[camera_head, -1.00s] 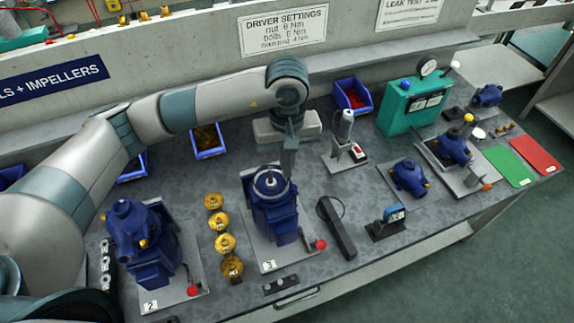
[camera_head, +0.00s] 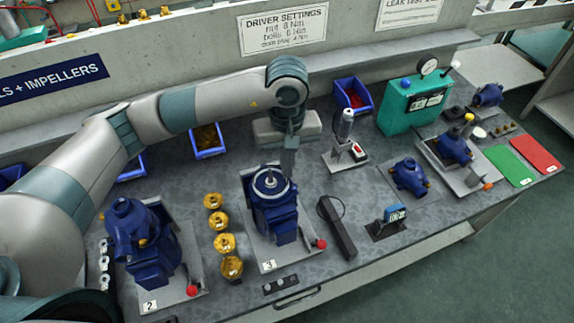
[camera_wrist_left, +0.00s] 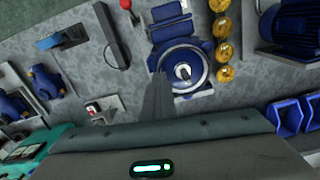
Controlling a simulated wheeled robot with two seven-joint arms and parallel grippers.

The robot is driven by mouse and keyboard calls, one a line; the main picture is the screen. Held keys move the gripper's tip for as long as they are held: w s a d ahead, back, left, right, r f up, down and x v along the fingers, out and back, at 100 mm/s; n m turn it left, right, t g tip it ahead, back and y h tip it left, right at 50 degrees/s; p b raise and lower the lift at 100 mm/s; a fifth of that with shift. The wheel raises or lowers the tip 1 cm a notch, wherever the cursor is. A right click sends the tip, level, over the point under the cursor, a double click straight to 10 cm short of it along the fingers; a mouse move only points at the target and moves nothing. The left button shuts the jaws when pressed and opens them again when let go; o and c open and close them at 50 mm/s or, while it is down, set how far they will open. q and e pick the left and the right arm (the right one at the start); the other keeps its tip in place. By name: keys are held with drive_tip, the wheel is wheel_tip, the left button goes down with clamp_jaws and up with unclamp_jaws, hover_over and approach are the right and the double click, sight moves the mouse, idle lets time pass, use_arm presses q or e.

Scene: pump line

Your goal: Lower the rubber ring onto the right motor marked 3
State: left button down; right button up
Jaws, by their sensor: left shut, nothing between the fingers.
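The blue motor marked 3 (camera_head: 281,222) stands upright on a grey plate (camera_head: 254,240), with a pale round top face and a central shaft (camera_head: 270,183). It also shows in the left wrist view (camera_wrist_left: 172,28). My left gripper (camera_head: 288,172) points down at the back right edge of that top face. Its fingers are shut with nothing between them; they also show in the left wrist view (camera_wrist_left: 157,98), beside the round face. My right gripper is not in view.
The motor marked 2 (camera_head: 148,255) stands to the left, with several brass impellers (camera_head: 224,243) between. Blue bins (camera_head: 207,150) stand behind. A red knob (camera_head: 320,243) is at the plate's front.

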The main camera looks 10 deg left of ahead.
use_arm(q)
drive_tip(key=shift+f+b, duration=0.5)
drive_tip(key=shift+b, duration=0.25)
idle(1.0)
drive_tip(key=c, duration=2)
unclamp_jaws()
drive_tip(key=shift+w+d, duration=0.15)
drive_tip(key=shift+c, duration=0.2)
drive_tip(key=shift+s+a, duration=0.25)
drive_tip(key=shift+w+d, duration=0.1)
drive_tip(key=shift+d, duration=0.05)
drive_tip(key=shift+r, duration=0.1)
wheel_tip(320, 180, up, 9)
drive_tip(key=shift+p, duration=0.45)
